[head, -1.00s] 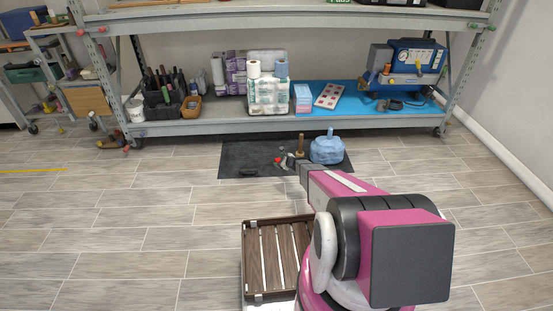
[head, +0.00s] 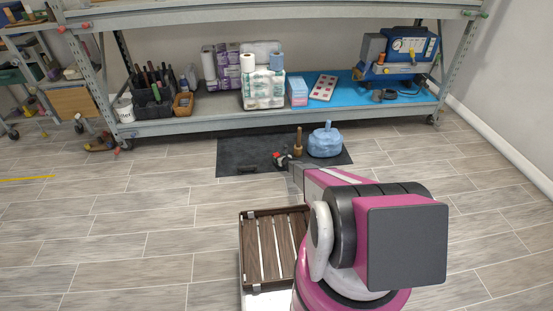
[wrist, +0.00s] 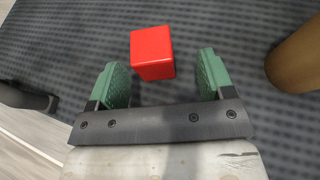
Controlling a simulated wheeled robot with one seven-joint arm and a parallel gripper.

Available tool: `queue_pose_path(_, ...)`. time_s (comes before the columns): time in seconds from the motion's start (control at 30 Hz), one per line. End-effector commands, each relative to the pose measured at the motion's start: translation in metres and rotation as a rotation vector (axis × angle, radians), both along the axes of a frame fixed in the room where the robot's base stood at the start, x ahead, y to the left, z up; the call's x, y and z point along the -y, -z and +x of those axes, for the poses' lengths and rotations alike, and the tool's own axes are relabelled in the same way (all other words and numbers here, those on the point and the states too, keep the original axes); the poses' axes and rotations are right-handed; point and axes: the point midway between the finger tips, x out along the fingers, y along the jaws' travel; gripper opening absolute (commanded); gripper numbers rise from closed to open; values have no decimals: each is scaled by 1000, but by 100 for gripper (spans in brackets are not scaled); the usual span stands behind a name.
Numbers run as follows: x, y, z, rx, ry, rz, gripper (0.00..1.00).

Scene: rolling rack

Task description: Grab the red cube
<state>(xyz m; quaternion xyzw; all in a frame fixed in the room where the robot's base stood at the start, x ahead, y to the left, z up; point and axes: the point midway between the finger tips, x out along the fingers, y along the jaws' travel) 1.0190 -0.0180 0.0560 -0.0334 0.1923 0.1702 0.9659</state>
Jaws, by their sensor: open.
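The red cube (wrist: 152,53) lies on the dark mat (wrist: 240,25) in the wrist view, just beyond and between my fingertips, a little left of the middle. In the head view a small bit of red (head: 277,155) shows on the mat (head: 240,152) just ahead of my gripper. My gripper (wrist: 163,78) is open, with its two green finger pads on either side and nothing between them. In the head view my arm reaches toward the mat and partly hides the area around the cube.
A brown wooden peg-like object (head: 299,143) and a blue bag-like object (head: 325,142) stand right of the cube. A dark object (wrist: 28,100) lies left in the wrist view. The shelving rack (head: 220,122) stands behind the mat. A slatted crate (head: 243,252) is close to me.

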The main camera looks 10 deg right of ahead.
Motion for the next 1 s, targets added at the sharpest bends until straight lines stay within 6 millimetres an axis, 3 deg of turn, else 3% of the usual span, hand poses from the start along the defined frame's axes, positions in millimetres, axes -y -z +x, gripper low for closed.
queue_pose_path(0.33, -20, 14, 38, 0, 0, -1, 74)
queue_pose_path(0.63, -22, 15, 42, 0, 0, -1, 74)
queue_pose_path(0.8, -22, 15, 41, 0, 0, -1, 20)
queue_pose_path(1.0, -22, 15, 41, 0, 0, -1, 20)
